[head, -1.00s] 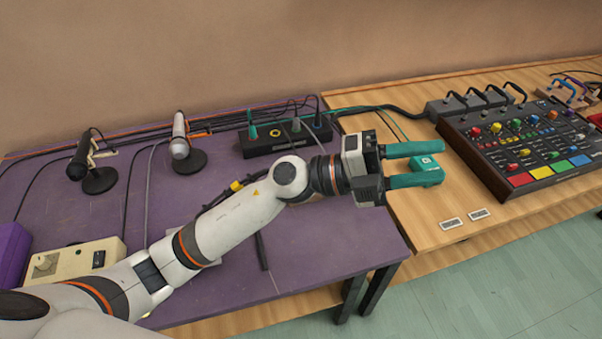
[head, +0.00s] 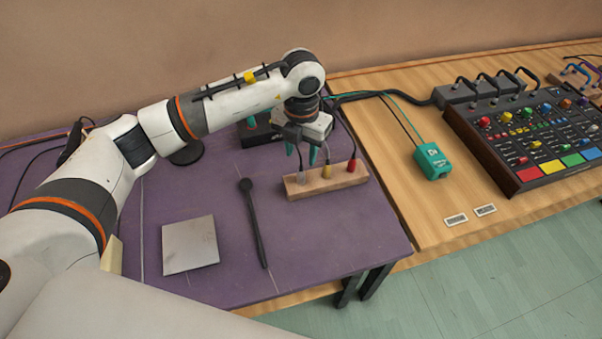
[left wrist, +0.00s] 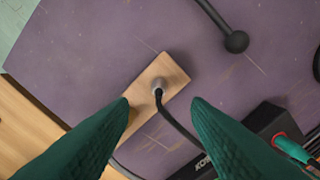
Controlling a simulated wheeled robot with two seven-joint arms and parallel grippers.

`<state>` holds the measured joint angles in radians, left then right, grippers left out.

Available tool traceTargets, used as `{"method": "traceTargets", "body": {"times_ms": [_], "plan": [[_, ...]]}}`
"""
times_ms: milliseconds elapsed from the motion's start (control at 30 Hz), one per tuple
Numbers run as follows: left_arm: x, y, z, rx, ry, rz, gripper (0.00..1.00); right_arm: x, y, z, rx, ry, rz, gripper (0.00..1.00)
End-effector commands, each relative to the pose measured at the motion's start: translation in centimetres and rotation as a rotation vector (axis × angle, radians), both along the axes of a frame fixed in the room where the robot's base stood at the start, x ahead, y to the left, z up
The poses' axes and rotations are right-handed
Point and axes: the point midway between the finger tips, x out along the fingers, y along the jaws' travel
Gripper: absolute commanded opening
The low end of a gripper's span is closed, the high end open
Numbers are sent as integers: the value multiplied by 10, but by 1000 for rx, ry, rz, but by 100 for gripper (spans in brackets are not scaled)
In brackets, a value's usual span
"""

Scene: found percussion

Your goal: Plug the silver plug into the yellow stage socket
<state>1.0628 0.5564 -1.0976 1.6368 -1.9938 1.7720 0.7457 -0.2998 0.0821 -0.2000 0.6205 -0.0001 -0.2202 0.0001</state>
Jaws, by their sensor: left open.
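The silver plug (head: 302,179) stands at the left end of a wooden block (head: 324,186), beside a yellow plug (head: 327,170) and a red plug (head: 351,166). My left gripper (head: 301,154) is open, pointing down just above and behind the silver plug. In the left wrist view the silver plug (left wrist: 159,85), with its black cable, shows between and a little beyond the gripper's (left wrist: 160,103) two teal fingers, neither closed on it. The black stage box (head: 256,136) is partly behind my gripper; its yellow socket is hidden in the head view now.
A black mallet (head: 250,205) and a grey square plate (head: 190,244) lie on the purple table (head: 330,240). A teal box (head: 432,161) and a mixer with coloured knobs (head: 530,140) stand on the wooden table. Cables run along the back.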

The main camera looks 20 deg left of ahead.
Motion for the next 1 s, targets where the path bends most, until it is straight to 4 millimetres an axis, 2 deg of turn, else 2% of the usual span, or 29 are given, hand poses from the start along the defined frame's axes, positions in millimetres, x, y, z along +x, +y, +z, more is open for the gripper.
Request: {"method": "traceTargets", "body": {"times_ms": [100, 267, 433, 533, 633, 867, 1000], "plan": [[0, -1, -13, -2, 1, 0, 44, -1, 0, 4, 0, 1, 0, 100], [-1, -1, -24, -2, 1, -1, 44, -1, 0, 8, 0, 2, -1, 100], [-5, 0, -48, -3, 5, -1, 44, -1, 0, 20, 0, 2, -1, 100], [-4, 0, -62, -3, 2, -1, 44, -1, 0, 21, 0, 2, -1, 100], [-4, 0, -69, -3, 1, -2, 44, -1, 0, 21, 0, 2, -1, 100], [-4, -1, -70, -3, -1, -3, 44, -1, 0, 21, 1, 1, -1, 100], [-4, -1, -70, -4, -1, -2, 21, -1, 2, 21, 2, 1, -2, 100]]}}
